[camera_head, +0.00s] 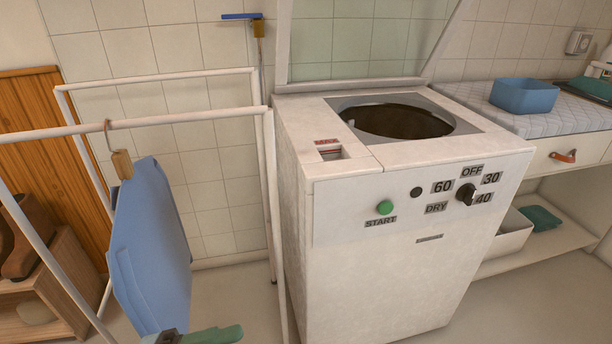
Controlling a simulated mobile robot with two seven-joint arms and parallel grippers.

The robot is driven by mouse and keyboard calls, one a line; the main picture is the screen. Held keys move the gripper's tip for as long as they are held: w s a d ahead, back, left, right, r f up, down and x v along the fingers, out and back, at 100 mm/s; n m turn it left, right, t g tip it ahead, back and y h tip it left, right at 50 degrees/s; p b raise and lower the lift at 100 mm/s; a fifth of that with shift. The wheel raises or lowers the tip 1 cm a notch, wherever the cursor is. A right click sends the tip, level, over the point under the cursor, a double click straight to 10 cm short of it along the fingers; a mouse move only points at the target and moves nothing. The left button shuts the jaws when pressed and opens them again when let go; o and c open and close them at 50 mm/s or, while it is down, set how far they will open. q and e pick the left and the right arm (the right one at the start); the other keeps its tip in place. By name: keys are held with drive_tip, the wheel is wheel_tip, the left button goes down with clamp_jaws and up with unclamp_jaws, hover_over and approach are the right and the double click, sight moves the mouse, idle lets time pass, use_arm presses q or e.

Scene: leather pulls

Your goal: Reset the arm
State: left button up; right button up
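A small dark piece and a dull green piece (212,335) show at the bottom edge, cut off by the frame.
A white washing machine (400,270) with an open round top stands in the middle. A blue bin (524,96) sits on the right counter. Some floor is clear between rack and machine.

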use_arm(q)
drive_tip(key=s+a+f+n+t+y, duration=0.2)
drive_tip(key=a+f+n+t+y, duration=0.2)
drive_tip(key=f+n+t+y, duration=0.45)
drive_tip(key=s+a+f+n+t+y, duration=0.25)
drive_tip(key=a+f+n+y, duration=0.3)
drive_tip(key=f+n, duration=0.75)
drive_tip(key=s+a+f+n+g+y, duration=0.15)
drive_tip(key=s+f+n+g, duration=0.35)
drive_tip(key=s, duration=0.6)
drive_tip(key=s+f+n+g+y, duration=0.1)
drive_tip(key=s+f+g+y, duration=0.25)
drive_tip(key=s+f, duration=0.55)
drive_tip(key=w+r+t+p, duration=0.1)
drive_tip(key=w+r+p, duration=0.1)
drive_tip(key=r+p, duration=0.8)
drive_tip(key=w+r+t+p, duration=0.1)
drive_tip(key=w+r+p, duration=0.1)
drive_tip(key=r+p, duration=0.9)
drive_tip(key=shift+w+r+h, duration=0.2)
drive_tip(key=shift+r+h, duration=0.1)
drive_tip(key=shift+r, duration=0.45)
use_arm(e)
drive_tip(key=w+r+t, duration=0.1)
drive_tip(key=w+r, duration=0.2)
drive_tip(key=r, duration=0.7)
drive_tip(key=w+r+t, duration=0.1)
drive_tip(key=w+r, duration=0.2)
drive_tip(key=r, duration=0.8)
drive_tip(key=shift+t, duration=0.3)
